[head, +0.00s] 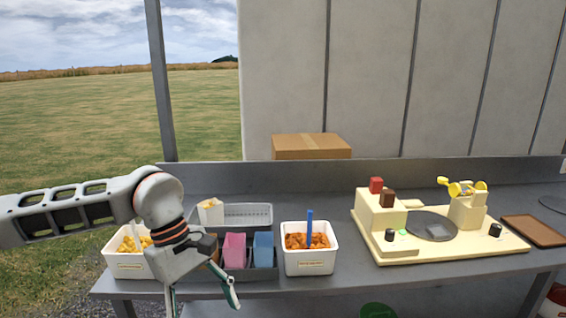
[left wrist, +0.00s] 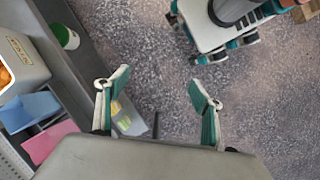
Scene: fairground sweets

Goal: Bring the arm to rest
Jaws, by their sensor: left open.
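My left arm comes in from the left in the head view. Its gripper (head: 204,300) points down just in front of the counter's front edge, beside the grey divided tray. My right gripper does not show in either view.
A tub of yellow pieces (head: 112,262) stands partly behind my left arm. The grey tray (head: 262,211) holds pink and blue items. A tub of orange pieces (head: 309,264) stands right of it. The cream machine (head: 400,249) and brown tray (head: 533,231) are farther right.

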